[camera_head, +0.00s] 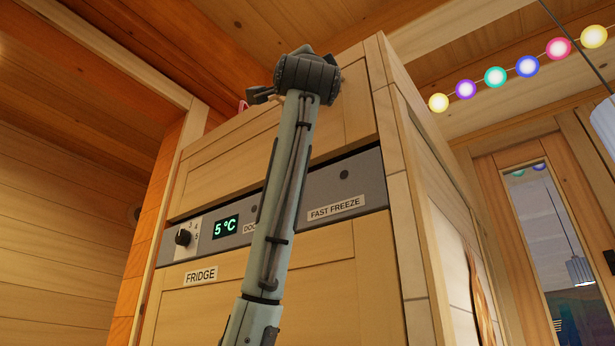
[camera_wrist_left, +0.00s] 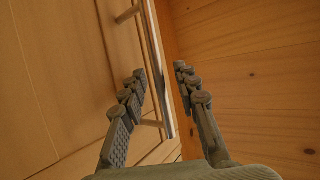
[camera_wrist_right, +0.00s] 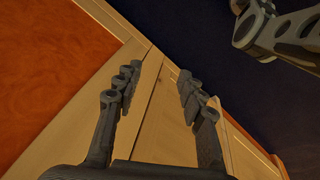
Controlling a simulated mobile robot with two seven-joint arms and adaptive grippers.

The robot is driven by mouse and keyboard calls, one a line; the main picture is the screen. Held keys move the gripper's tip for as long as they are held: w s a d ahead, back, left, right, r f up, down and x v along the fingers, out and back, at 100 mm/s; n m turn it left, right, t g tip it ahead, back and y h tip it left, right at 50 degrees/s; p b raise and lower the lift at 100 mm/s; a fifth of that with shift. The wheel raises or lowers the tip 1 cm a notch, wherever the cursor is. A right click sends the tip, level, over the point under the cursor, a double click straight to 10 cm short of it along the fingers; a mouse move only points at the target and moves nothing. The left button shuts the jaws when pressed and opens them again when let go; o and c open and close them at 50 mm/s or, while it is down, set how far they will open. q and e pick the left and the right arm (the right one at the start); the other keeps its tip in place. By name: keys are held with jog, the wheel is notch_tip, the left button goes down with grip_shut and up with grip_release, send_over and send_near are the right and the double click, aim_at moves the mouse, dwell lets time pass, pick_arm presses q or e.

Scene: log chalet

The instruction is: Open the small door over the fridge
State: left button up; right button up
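The small door (camera_head: 225,147) is a pale wood panel above the fridge's grey control strip. It looks shut in the head view. My left arm rises in front of it. My left gripper (camera_head: 260,96) points left near the door's upper part. In the left wrist view, a long pale bar handle (camera_wrist_left: 156,50) stands off a wood panel on posts. The left gripper's fingers (camera_wrist_left: 160,85) are apart, one on each side of the handle; contact cannot be told. My right gripper (camera_wrist_right: 157,78) is open and empty, facing a pale wood panel (camera_wrist_right: 150,125), outside the head view.
The grey control strip (camera_head: 360,183) with knob and display lies below the small door. The larger fridge door (camera_head: 335,270) is under it, looking shut. A plank wall (camera_head: 60,220) stands to the left. String lights (camera_head: 495,77) hang at upper right, above a glazed door.

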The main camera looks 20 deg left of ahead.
pick_arm(q)
jog(key=shift+w+r, duration=0.1)
jog(key=shift+w, duration=0.05)
grip_shut()
dwell(0.4)
